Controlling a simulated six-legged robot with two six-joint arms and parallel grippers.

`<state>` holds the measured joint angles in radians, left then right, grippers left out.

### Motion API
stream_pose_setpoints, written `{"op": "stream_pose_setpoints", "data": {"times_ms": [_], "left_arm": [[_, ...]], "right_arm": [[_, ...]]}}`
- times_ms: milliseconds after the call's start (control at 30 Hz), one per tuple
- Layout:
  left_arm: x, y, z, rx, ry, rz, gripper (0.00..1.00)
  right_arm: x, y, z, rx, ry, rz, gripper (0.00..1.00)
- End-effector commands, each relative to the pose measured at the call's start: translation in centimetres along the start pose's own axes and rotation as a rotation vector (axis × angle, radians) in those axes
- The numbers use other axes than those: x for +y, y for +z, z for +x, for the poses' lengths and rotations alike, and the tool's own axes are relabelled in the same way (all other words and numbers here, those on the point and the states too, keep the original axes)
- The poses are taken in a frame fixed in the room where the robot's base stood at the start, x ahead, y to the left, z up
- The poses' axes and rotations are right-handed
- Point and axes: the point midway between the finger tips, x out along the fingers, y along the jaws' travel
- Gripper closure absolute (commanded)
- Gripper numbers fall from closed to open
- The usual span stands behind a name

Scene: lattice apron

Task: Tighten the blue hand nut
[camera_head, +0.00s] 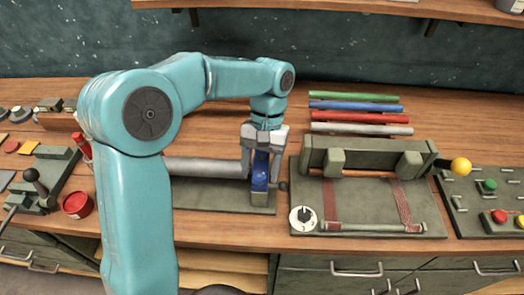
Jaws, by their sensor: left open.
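The blue hand nut (260,172) sits at the right end of a grey horizontal pipe (208,167) on a flat grey-green base plate (222,200). My left gripper (261,180) reaches down from above at the nut. Its two fingers are apart, one on each side of the nut. I cannot tell whether they touch it. Part of the nut is hidden by the fingers, and my left arm covers the left part of the pipe. My right gripper is not in view.
Right of the nut stands a fixture (365,158) with a white dial (303,218) and a yellow ball knob (461,167). Coloured rods (360,107) lie behind it. A button panel (490,200) is far right. A red round container (77,205) and a lever block (38,190) are left.

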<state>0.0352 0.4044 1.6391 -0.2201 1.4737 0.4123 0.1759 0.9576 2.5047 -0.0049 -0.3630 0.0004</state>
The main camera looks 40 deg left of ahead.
Motion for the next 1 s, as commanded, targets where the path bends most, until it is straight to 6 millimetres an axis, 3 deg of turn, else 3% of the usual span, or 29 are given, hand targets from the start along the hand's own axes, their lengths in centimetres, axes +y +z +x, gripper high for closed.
{"op": "stream_pose_setpoints", "data": {"times_ms": [167,400,600,800,1000], "left_arm": [[0.1,0.0,-2.9,0.005,0.002,0.001,0.38],[0.1,0.0,-9.4,0.004,0.002,0.001,0.38],[0.1,0.1,-13.5,0.003,0.001,0.001,0.38],[0.0,0.1,-15.7,0.0,0.0,0.001,0.38],[0.0,0.1,-16.1,0.0,0.0,0.001,0.38]], "right_arm": [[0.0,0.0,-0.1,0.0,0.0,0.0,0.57],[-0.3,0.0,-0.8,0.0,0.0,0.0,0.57],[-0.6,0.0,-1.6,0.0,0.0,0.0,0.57],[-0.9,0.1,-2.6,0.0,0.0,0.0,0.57],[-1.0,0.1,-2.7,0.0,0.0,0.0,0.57]]}}
